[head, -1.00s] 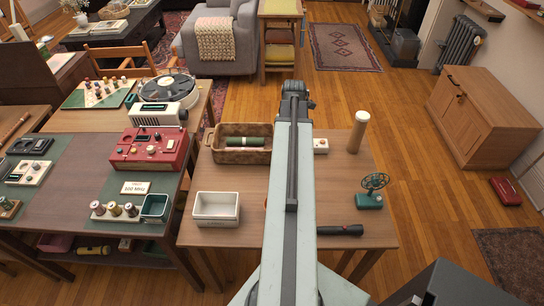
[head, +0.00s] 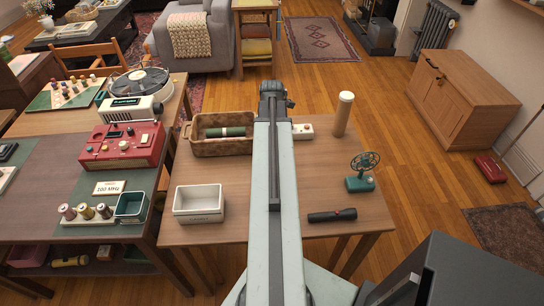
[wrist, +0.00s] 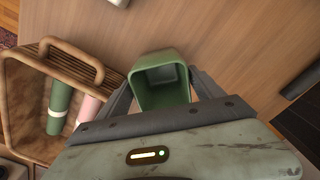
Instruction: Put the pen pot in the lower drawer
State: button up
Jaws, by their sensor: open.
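A green, open-topped square pot (wrist: 160,72), which looks like the pen pot, is in the wrist view above bare wood. My gripper (wrist: 163,92) is open, with one finger on each side of the pot. I cannot tell whether the fingers touch it. In the head view my arm covers the pot and the fingers. A dark grey cabinet (head: 465,270) stands at the lower right of the head view, cut off by the frame. Its drawers cannot be made out.
The wooden table (head: 235,233) holds a wicker basket (head: 182,142), a white bin (head: 200,203), a torch (head: 332,215), a small teal fan (head: 361,180) and a tall cylinder (head: 343,113). A wooden cabinet (head: 470,105) stands right. Floor between it and the table is clear.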

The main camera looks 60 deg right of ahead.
notch_tip(320, 180, down, 4)
jog(key=b, duration=0.3)
jog(key=shift+a+f, duration=0.1)
jog(key=shift+f, duration=0.15)
jog(key=shift+r, duration=0.2)
jog(key=shift+r, duration=0.1)
jog(key=c, duration=1.5)
